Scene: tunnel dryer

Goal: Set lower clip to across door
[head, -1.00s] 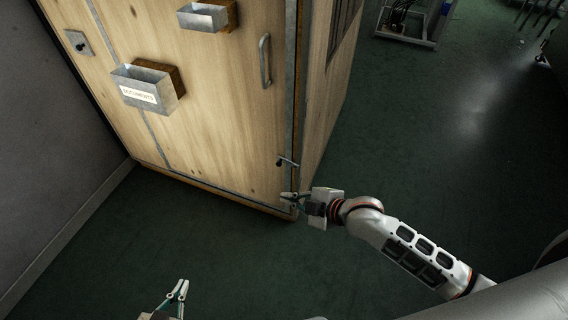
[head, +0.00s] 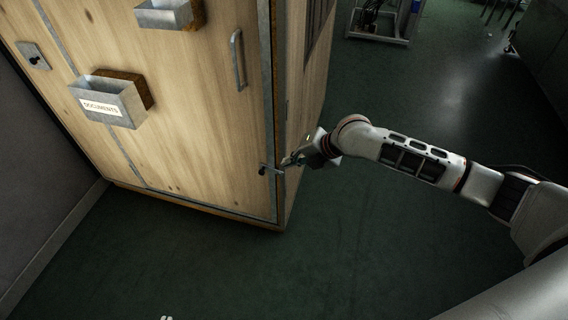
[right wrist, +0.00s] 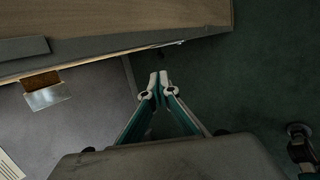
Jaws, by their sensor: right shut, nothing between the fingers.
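The lower clip (head: 270,170) is a small metal lever low on the wooden door (head: 195,130), near its right edge. It lies roughly level in the head view, and its right end reaches toward the cabinet corner. My right gripper (head: 287,161) is at that corner, close to the clip's right end; I cannot tell if they touch. In the right wrist view its fingers (right wrist: 160,78) are shut with nothing between them, below the cabinet edge. Only the tips of my left gripper (head: 166,317) show at the bottom edge, too little to judge.
The door carries a metal documents box (head: 110,103), a second box (head: 165,14) above it and a vertical handle (head: 239,60). A grey wall (head: 40,180) stands at the left. The green floor (head: 380,240) is clear in front. A metal-framed cart (head: 380,22) stands far behind.

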